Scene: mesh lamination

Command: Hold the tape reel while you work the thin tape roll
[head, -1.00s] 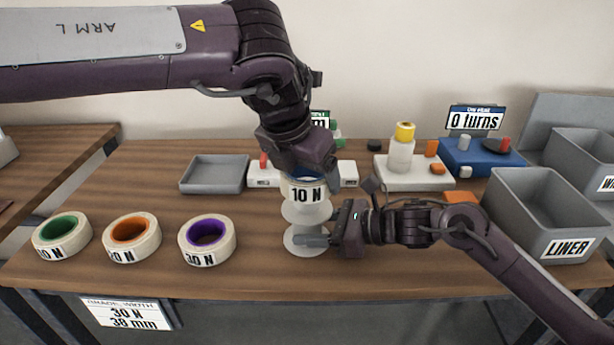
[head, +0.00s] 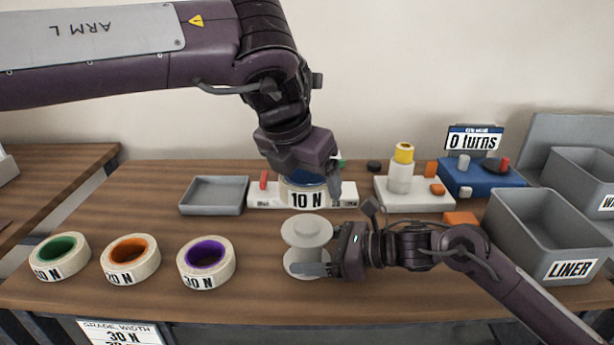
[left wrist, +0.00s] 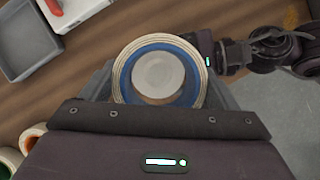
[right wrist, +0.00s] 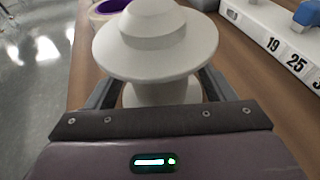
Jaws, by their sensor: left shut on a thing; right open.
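A cream tape roll with a blue core, labelled 10 N (head: 307,199), is in my left gripper (head: 310,183), whose fingers close on its outside. The white tape reel (head: 307,230) stands upright on the table below it. In the left wrist view the round top of the reel (left wrist: 158,74) shows through the core of the roll (left wrist: 193,62), so the roll is over the reel and apart from it. My right gripper (head: 318,268) is low at the reel. In the right wrist view its open fingers lie either side of the reel's stem, under the wide flange (right wrist: 155,50).
Rolls with green (head: 59,258), orange (head: 131,258) and purple (head: 206,262) cores lie at the left. Behind are an empty grey tray (head: 214,196), a white fixture (head: 414,197) and a blue device (head: 482,180) reading 0 turns. A LINER bin (head: 570,268) stands right.

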